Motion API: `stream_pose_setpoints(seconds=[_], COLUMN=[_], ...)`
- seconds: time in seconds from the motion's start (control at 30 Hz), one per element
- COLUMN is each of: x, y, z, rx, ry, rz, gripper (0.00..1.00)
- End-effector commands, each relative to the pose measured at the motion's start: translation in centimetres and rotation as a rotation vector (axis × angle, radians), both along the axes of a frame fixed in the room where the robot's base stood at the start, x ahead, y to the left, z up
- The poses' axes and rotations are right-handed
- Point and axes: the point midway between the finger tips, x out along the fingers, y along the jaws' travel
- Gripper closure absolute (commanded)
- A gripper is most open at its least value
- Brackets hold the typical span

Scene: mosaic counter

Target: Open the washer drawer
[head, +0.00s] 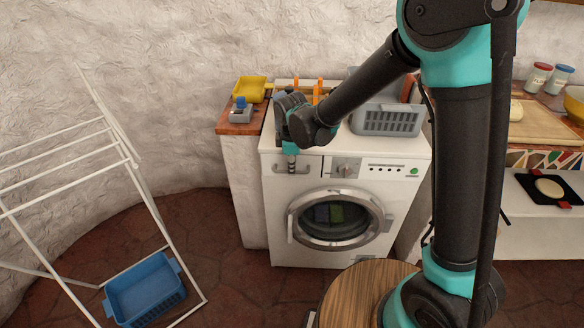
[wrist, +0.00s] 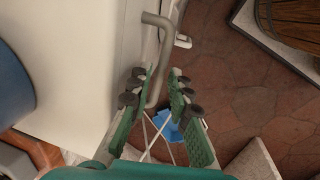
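The white washer (head: 408,185) stands against the wall, with its drawer (head: 310,166) at the upper left of the front. The drawer looks flush with the front. Its grey bar handle (wrist: 164,42) shows in the wrist view. My gripper (head: 291,168) is in front of the drawer, at the handle. In the wrist view, my gripper (wrist: 163,76) has its two green-padded fingers apart, with part of the handle between them. A gap shows on the right finger's side, and I cannot tell whether the left finger touches the handle.
A grey basket (head: 390,121) sits on the washer top. The round washer door (head: 338,218) is shut below the drawer. A white drying rack (head: 62,132) and a blue basket (head: 146,288) stand at left. Open floor lies left of the washer.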

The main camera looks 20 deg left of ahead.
Motion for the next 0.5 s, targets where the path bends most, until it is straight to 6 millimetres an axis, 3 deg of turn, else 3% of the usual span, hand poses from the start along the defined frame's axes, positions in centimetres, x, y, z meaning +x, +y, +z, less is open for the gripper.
stream_pose_setpoints(seconds=[0.37,0.5], x=[0.12,0.11], y=[0.02,0.03], z=[-0.67,-0.66], rx=[0.000,0.000], ry=[0.000,0.000], rz=[0.000,0.000], gripper=[0.81,0.95])
